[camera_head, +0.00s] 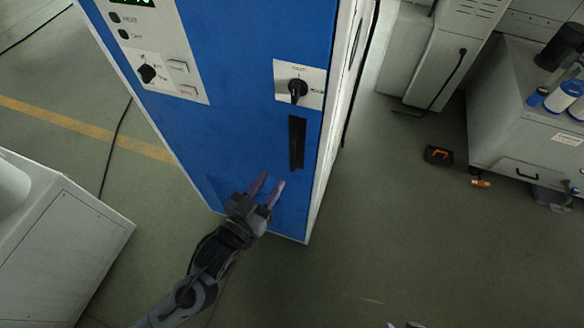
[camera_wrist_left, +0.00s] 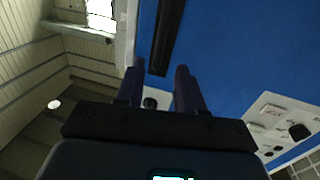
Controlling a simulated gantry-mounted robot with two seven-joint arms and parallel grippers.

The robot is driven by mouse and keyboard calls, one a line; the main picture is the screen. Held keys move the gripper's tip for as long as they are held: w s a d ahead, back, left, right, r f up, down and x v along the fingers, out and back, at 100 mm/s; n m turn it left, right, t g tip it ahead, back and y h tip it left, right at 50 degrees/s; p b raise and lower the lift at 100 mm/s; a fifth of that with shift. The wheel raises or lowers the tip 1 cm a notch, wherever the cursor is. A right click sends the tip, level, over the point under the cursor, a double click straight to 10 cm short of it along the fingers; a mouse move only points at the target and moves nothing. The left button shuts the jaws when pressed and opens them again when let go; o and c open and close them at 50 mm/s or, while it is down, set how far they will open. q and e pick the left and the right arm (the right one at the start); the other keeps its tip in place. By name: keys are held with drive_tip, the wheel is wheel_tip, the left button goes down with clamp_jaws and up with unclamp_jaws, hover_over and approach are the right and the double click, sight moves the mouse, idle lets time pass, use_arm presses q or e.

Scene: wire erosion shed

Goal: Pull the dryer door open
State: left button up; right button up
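The dryer (camera_head: 235,60) is a tall blue cabinet with pale side edges, and its door looks closed. A long black vertical handle (camera_head: 297,142) sits near the door's right edge, below a black rotary switch (camera_head: 298,90). My left gripper (camera_head: 270,184) is open and empty, below and left of the handle, pointing up toward the door. In the left wrist view, the handle (camera_wrist_left: 166,38) runs upward from between the two spread fingers (camera_wrist_left: 160,88), apart from both. Only small grey tips, probably of my right gripper (camera_head: 404,325), show at the bottom edge; its state is unclear.
A control panel (camera_head: 150,50) is on the dryer's upper left. A white cabinet (camera_head: 60,240) stands at the lower left. A grey cabinet (camera_head: 520,110) with bottles stands at right. An orange-and-black object (camera_head: 438,155) lies on the floor. The floor right of the dryer is mostly clear.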

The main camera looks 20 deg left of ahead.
sight(290, 157)
use_arm(q)
drive_tip(key=w, duration=0.3)
drive_tip(key=w+d+b, duration=0.1)
drive_tip(key=w, duration=0.3)
drive_tip(key=w+f, duration=0.1)
drive_tip(key=w, duration=0.3)
drive_tip(key=shift+d, duration=0.35)
clamp_jaws()
